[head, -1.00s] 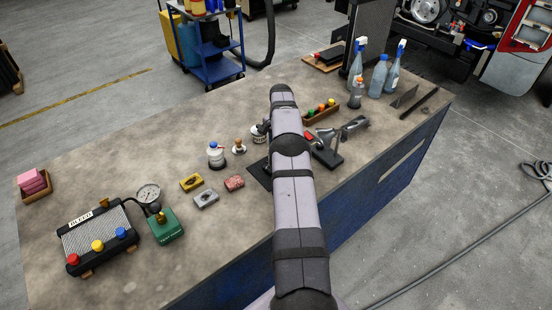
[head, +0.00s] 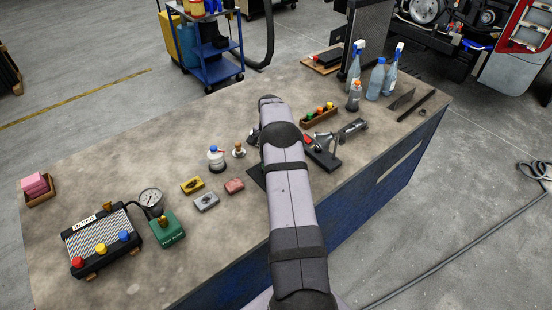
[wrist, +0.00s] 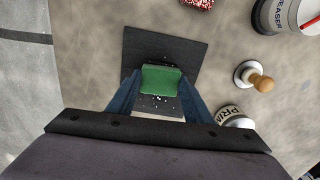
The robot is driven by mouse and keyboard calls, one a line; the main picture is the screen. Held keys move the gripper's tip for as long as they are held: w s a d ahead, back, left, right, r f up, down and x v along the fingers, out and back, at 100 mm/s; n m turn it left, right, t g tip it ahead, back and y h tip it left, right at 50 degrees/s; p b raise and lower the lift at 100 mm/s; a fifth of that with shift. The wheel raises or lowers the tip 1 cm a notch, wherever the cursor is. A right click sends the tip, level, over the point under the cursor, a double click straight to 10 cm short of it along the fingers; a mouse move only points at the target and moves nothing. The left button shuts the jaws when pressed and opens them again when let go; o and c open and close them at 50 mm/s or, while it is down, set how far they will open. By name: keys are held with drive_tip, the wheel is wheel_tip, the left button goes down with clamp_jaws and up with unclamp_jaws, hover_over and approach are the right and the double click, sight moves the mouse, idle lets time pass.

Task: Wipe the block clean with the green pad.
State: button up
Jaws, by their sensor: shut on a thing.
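My gripper (wrist: 160,95) is shut on the green pad (wrist: 161,80), which sits between its two blue fingers in the wrist view. The pad is over a dark square mat (wrist: 180,50). Pale specks show on a dark surface just below the pad; I cannot tell whether this is a block or the mat, or whether the pad touches it. In the head view, my arm hides the gripper and pad. A yellow block (head: 192,185) and a grey block (head: 206,202), both with dark marks, and a red block (head: 234,186) lie left of the mat (head: 256,177).
A white bottle (head: 216,160) and a wooden-knobbed tool (head: 239,150) stand near the mat. A gauge box (head: 103,240) and green box (head: 166,232) are at left. A clamp (head: 322,155), a tray (head: 318,118) and spray bottles (head: 356,65) are at right. The bench's back left is clear.

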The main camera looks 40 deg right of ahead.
drive_tip(key=shift+a, duration=0.9)
drive_tip(key=shift+a+r+p, duration=0.2)
drive_tip(key=shift+p, duration=0.2)
drive_tip(key=shift+d+r+p, duration=0.1)
drive_tip(key=shift+r+p, duration=1.65)
drive_tip(key=shift+r, duration=2.1)
